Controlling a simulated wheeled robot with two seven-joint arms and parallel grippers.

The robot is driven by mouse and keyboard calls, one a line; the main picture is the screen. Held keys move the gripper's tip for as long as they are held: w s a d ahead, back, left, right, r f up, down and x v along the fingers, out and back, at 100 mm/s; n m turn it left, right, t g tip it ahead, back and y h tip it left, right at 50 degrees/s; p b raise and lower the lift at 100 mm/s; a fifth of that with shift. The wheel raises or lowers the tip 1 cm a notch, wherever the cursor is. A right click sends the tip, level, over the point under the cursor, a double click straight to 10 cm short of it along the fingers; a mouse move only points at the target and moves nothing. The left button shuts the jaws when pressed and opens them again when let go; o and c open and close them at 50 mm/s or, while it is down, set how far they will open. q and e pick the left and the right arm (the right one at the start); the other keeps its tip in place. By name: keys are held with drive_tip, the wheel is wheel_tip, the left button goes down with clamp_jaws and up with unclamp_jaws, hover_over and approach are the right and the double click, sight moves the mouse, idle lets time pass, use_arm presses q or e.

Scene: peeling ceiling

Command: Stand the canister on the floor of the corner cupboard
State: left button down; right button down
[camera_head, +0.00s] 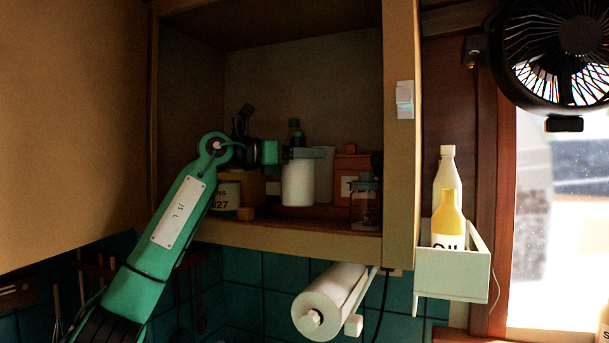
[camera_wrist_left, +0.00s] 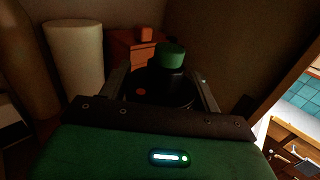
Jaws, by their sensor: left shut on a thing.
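The canister (camera_head: 298,185) has a white body, a dark shoulder and a green cap. The cap and dark top also show in the left wrist view (camera_wrist_left: 171,55). My left gripper (camera_head: 303,153) reaches into the corner cupboard (camera_head: 270,232) from the left and is shut around the canister's upper part. The canister looks upright. Its base is close to the cupboard floor, but I cannot tell whether it touches. In the left wrist view the fingers (camera_wrist_left: 163,92) lie on both sides of the dark top. My right gripper is not in view.
An orange box (camera_head: 347,163), a glass jar (camera_head: 365,206) and a pale cylinder (camera_head: 323,173) stand to the right of or behind the canister. The cupboard's right post (camera_head: 401,150) bounds the opening.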

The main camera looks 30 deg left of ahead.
sight(304, 177)
use_arm(q)
drive_tip(key=shift+a+f, duration=0.1)
drive_tip(key=shift+f, duration=1.7)
drive_tip(key=shift+f+p, duration=0.3)
drive_tip(key=shift+f, duration=0.3)
drive_tip(key=shift+c, duration=1.5)
unclamp_jaws()
drive_tip(key=shift+f, duration=0.15)
